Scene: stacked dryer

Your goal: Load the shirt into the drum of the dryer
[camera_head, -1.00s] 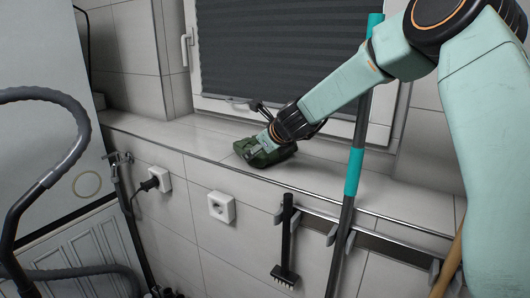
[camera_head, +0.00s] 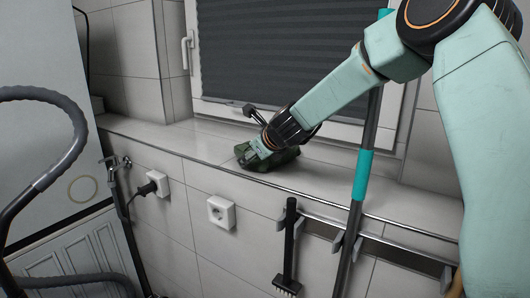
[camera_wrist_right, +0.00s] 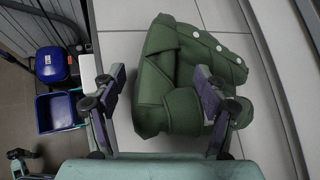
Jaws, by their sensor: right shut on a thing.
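A folded dark green shirt (camera_head: 284,160) with pale buttons lies on the tiled window ledge. In the right wrist view, the shirt (camera_wrist_right: 180,60) fills the space between my fingers and extends beyond them. My right gripper (camera_head: 257,152) reaches down to the ledge and is shut on the shirt; its fingers also show in the right wrist view (camera_wrist_right: 161,88). The shirt appears to be still resting on the ledge. My left gripper is not in view. No drum opening shows.
The ledge (camera_head: 330,192) runs below a dark blind (camera_head: 290,50). A teal-and-grey pole (camera_head: 362,175) and a brush (camera_head: 290,245) hang in front. A socket (camera_head: 221,212) is on the wall. A grey hose (camera_head: 75,145) curves at left. Blue containers (camera_wrist_right: 57,110) stand on the floor.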

